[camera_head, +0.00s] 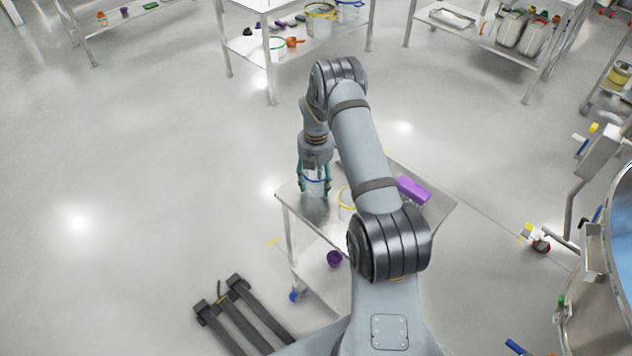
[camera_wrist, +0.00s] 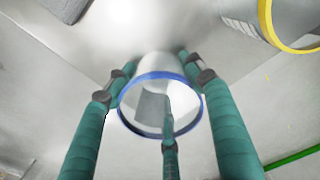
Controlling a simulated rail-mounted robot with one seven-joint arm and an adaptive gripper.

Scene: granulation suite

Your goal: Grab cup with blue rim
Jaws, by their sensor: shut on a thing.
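The cup with a blue rim (camera_wrist: 160,68) is a whitish, translucent cup in the middle of the wrist view, its rim facing the camera. It also shows in the head view (camera_head: 313,186), over the left part of the small metal table (camera_head: 318,210). My gripper (camera_wrist: 160,85) has green fingers around the cup, with fingers at its left and right sides and one in front of its opening. My gripper also shows in the head view (camera_head: 314,178), pointing down. It is shut on the cup. Whether the cup's base touches the table cannot be told.
A yellow-rimmed cup (camera_head: 346,198) stands close by on the table, partly behind my arm; it shows in the wrist view (camera_wrist: 290,22). A purple block (camera_head: 413,190) lies at the right. A purple item (camera_head: 334,258) is on the lower shelf. A large metal vessel (camera_head: 610,270) is at the right.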

